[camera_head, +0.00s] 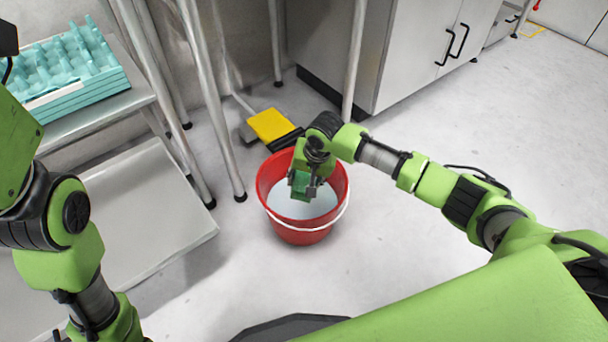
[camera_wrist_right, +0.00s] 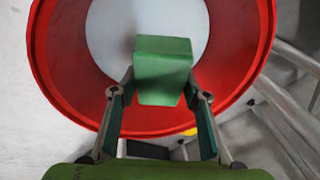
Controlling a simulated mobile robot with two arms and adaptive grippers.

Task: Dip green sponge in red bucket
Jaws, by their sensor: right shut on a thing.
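The red bucket (camera_head: 301,232) stands on the floor in the middle of the head view, with a white handle and pale liquid inside. My right gripper (camera_head: 304,188) points down over the bucket's mouth and is shut on the green sponge (camera_head: 299,181). In the right wrist view the sponge (camera_wrist_right: 163,72) sits between the two fingertips (camera_wrist_right: 160,97), in front of the pale liquid and inside the outline of the red rim (camera_wrist_right: 262,60). I cannot tell whether the sponge touches the liquid. My left arm is at the left edge of the head view; its gripper is out of view.
A yellow dustpan or brush (camera_head: 270,124) lies on the floor behind the bucket. Metal table legs (camera_head: 215,100) stand to the left. Teal egg trays (camera_head: 75,85) sit on a table at upper left. A grey cabinet (camera_head: 400,50) is behind. The floor right of the bucket is clear.

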